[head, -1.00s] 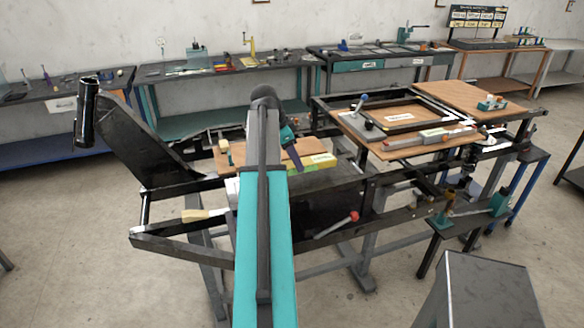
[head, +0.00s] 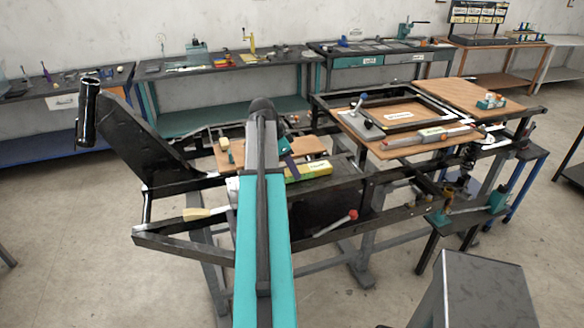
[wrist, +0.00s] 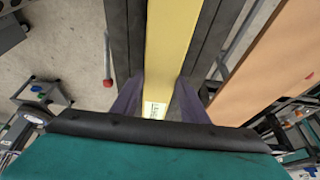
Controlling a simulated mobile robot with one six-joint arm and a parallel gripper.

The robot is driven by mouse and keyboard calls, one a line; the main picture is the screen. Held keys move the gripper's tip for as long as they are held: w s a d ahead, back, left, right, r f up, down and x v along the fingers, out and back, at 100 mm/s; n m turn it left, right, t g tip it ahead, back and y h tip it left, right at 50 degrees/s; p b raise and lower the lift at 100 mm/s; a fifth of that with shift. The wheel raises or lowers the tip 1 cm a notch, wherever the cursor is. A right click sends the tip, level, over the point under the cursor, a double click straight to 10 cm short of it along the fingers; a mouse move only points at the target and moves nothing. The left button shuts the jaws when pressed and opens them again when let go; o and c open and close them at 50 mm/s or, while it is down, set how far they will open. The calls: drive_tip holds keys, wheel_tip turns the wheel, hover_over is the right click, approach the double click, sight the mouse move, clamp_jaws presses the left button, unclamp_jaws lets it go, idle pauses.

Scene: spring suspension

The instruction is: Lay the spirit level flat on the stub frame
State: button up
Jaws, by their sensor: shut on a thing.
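The spirit level is a long yellow bar (wrist: 172,45), running up the middle of the wrist view between my fingers. In the head view the yellow level (head: 310,170) lies just right of my arm, low over the dark structure. My gripper (wrist: 158,98) is shut on it; in the head view the gripper (head: 288,158) is partly hidden behind my arm. A black rectangular frame (head: 436,111) lies on the wooden board at right; I cannot tell whether this or the dark structure (head: 165,232) is the stub frame. I cannot tell whether the level touches what is under it.
A smaller wooden board (head: 308,146) lies behind the level. A red-tipped lever (head: 352,214) sticks up in front, also seen in the wrist view (wrist: 107,80). A grey block (head: 480,290) stands at front right. Workbenches (head: 220,75) line the wall; floor is open at left.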

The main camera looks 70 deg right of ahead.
drive_tip(key=o, duration=1.4)
drive_tip(key=shift+r, duration=0.2)
drive_tip(key=shift+b+v, duration=1.7)
drive_tip(key=shift+v, duration=4.2)
